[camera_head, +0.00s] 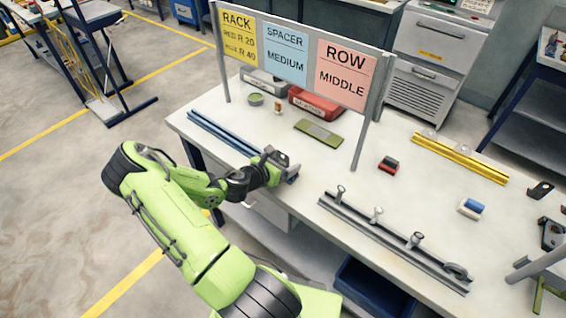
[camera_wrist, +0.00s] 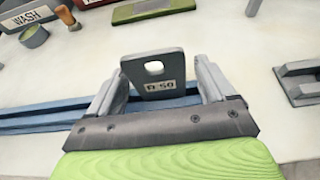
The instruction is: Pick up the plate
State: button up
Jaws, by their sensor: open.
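The grey plate (camera_wrist: 153,64) stands upright in the wrist view, with a hole near its top and a label that seems to read R 50. It stands at the near right end of the blue rail rack (camera_head: 222,132). The plate also shows in the head view (camera_head: 281,157), partly hidden by my gripper. My gripper (camera_wrist: 160,82) is open, one finger at each side of the plate. Slight gaps seem to show between the fingers and the plate.
A sign board (camera_head: 290,56) on posts stands behind my gripper. A grey rail with several posts (camera_head: 390,240) lies to the right. A yellow rail (camera_head: 460,158), a red-and-black block (camera_head: 389,164) and a blue-and-white block (camera_head: 472,208) sit farther right. Bare tabletop lies between them.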

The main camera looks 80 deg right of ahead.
jog(key=shift+a, duration=0.1)
jog(key=shift+c, duration=0.8)
jog(key=c, duration=1)
jog(key=shift+r, duration=0.15)
notch_tip(320, 180, up, 18)
jog(key=p, duration=0.5)
jog(key=o, duration=0.7)
jog(key=shift+c, duration=0.2)
jog(key=c, duration=0.7)
